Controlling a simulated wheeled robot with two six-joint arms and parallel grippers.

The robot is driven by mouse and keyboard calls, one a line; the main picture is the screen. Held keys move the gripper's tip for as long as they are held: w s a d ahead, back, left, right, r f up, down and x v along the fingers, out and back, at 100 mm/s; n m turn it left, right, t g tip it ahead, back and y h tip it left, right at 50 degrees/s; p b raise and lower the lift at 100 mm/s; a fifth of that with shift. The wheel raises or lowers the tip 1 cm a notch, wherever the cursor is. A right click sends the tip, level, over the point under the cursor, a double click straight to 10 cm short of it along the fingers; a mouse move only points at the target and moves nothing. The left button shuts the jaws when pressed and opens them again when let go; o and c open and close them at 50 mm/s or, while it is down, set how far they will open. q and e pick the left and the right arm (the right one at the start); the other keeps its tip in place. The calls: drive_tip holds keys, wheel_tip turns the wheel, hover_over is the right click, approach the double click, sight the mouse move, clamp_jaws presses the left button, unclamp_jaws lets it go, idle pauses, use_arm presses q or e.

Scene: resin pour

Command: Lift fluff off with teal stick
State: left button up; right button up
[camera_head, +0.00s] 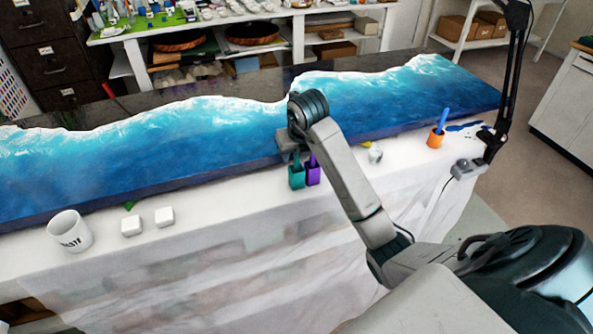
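The blue and white resin slab (225,135) lies lengthwise on the white-covered table. A teal cup (296,180) and a purple cup (313,176) stand side by side at its front edge. A teal stick (296,161) rises from the teal cup, its upper part close to or behind my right gripper. My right gripper (288,152) points down just above these cups, with my arm reaching in from the lower right. Its fingers are small and partly hidden, so I cannot tell whether they touch the stick. I cannot make out any fluff on the slab. My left gripper is out of view.
A white mug marked WASTE (70,231) and two white blocks (131,226) (164,217) stand at the front left. An orange cup with a blue stick (436,138) and a black lamp arm (505,85) stand at the right. A cluttered shelf lies behind.

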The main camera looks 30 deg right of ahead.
clamp_jaws()
drive_tip(key=shift+r, duration=0.15)
